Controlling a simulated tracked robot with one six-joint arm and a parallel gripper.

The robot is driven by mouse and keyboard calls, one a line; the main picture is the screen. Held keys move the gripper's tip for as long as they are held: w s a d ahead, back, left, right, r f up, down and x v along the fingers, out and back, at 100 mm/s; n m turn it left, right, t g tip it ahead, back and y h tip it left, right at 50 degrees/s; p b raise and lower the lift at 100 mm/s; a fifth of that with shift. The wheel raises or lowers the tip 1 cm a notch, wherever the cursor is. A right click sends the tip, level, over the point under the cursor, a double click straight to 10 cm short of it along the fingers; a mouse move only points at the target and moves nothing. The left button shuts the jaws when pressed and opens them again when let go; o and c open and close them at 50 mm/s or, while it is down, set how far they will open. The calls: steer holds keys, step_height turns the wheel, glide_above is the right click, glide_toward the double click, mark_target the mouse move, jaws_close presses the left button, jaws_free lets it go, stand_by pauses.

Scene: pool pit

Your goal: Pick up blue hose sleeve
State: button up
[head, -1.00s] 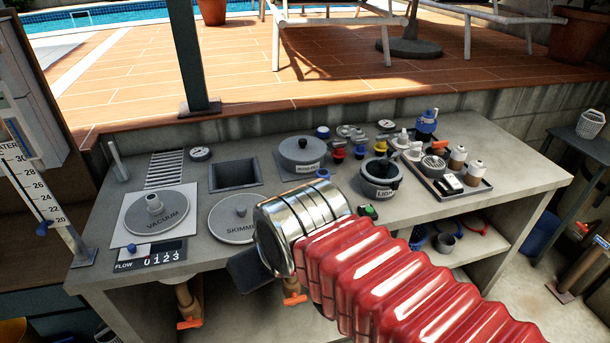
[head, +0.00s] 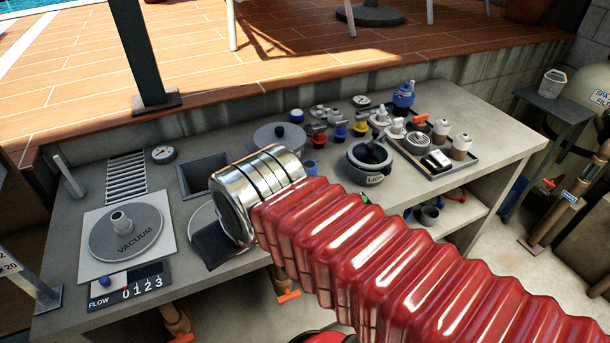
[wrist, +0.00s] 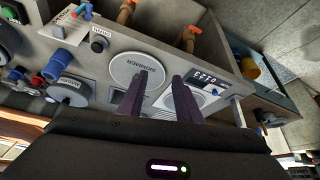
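A short blue cylinder (head: 311,167), which looks like the blue hose sleeve, stands on the grey counter left of the black-handled pot in the head view. What appears to be the same blue cylinder (wrist: 57,64) is at the left in the wrist view. My gripper (wrist: 161,75) is open, with two dark fingers apart and nothing between them. It is above the counter by the skimmer lid (wrist: 138,78), well to one side of the blue cylinder. In the head view my arm hides most of the skimmer lid and the fingertips.
The vacuum plate (head: 125,232), square opening (head: 204,174) and gauge (head: 163,154) are on the left of the counter. The labelled pot (head: 369,163) stands right of the cylinder. A tray (head: 440,165) of bottles is farther right. Several small coloured fittings stand behind the cylinder.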

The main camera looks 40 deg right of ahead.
steer(key=shift+o, duration=1.4)
steer(key=shift+w+d+r, duration=0.1)
steer(key=shift+w+d, duration=0.05)
steer(key=shift+o, duration=0.7)
steer(key=shift+w+d+r, duration=0.1)
steer(key=shift+w+d, duration=0.15)
steer(key=shift+o, duration=0.8)
steer(key=w+d+r+m, duration=0.1)
steer(key=w+d, duration=0.3)
steer(key=d, duration=0.3)
steer(key=w+d+r+m+g+h, duration=0.1)
steer(key=w+d+m, duration=0.1)
steer(key=w+d, duration=0.2)
steer(key=d, duration=0.3)
steer(key=shift+w+d+m, duration=0.25)
steer(key=shift+d+m, duration=0.05)
steer(key=shift+d, duration=0.1)
steer(key=m+h, duration=0.1)
steer(key=m, duration=0.1)
glide_toward(310, 165)
step_height(310, 165, up, 3)
steer(key=shift+s+a+f+g, duration=0.2)
steer(key=shift+s+a+g, duration=0.05)
steer(key=shift+s+g, duration=0.05)
steer(key=shift+f, duration=0.1)
steer(key=x, duration=0.8)
steer(key=shift+w+f, duration=0.1)
steer(key=shift+f, duration=0.1)
